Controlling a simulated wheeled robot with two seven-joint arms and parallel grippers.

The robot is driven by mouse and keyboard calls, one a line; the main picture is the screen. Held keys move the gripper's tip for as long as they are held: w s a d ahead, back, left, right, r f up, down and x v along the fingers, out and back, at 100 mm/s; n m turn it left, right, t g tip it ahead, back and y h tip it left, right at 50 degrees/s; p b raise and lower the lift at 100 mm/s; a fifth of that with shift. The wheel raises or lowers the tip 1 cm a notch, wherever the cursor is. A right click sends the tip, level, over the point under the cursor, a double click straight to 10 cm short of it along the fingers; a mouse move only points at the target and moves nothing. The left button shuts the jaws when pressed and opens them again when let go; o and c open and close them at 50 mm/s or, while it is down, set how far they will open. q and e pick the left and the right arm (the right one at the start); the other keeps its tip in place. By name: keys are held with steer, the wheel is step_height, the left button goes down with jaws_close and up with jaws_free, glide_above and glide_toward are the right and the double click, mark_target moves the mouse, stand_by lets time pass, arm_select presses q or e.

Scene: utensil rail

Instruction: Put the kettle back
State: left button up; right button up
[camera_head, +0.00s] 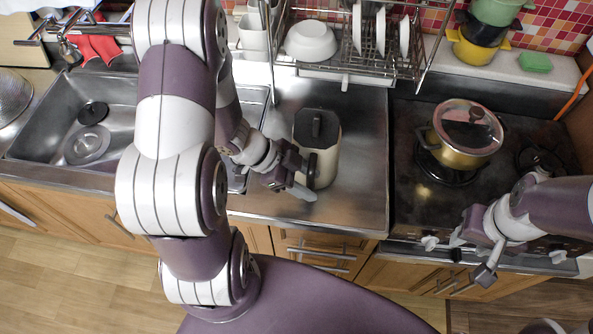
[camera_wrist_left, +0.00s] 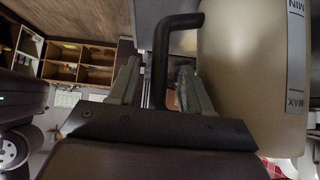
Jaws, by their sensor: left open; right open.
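The kettle (camera_head: 327,160) is beige with a dark lid and stands upright on the metal counter between the sink and the stove. My left gripper (camera_head: 302,180) is at its near side, open. In the left wrist view the kettle's beige body (camera_wrist_left: 240,60) with its MIN/MAX gauge fills the right. Its black handle (camera_wrist_left: 162,60) lies between the two open fingers of my left gripper (camera_wrist_left: 155,85), which are not closed on it. My right gripper (camera_head: 468,258) is open and empty in front of the stove's front edge.
A gold pot (camera_head: 460,142) with a glass lid stands on the stove (camera_head: 408,160). A dish rack (camera_head: 345,62) with a white bowl and plates is behind the kettle. The sink (camera_head: 118,105) is on the left. Counter right of the kettle is clear.

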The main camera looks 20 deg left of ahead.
arm_select(q)
steer(key=p+v, duration=0.2)
steer(key=v, duration=0.9)
steer(key=shift+s, duration=0.1)
stand_by(0.5)
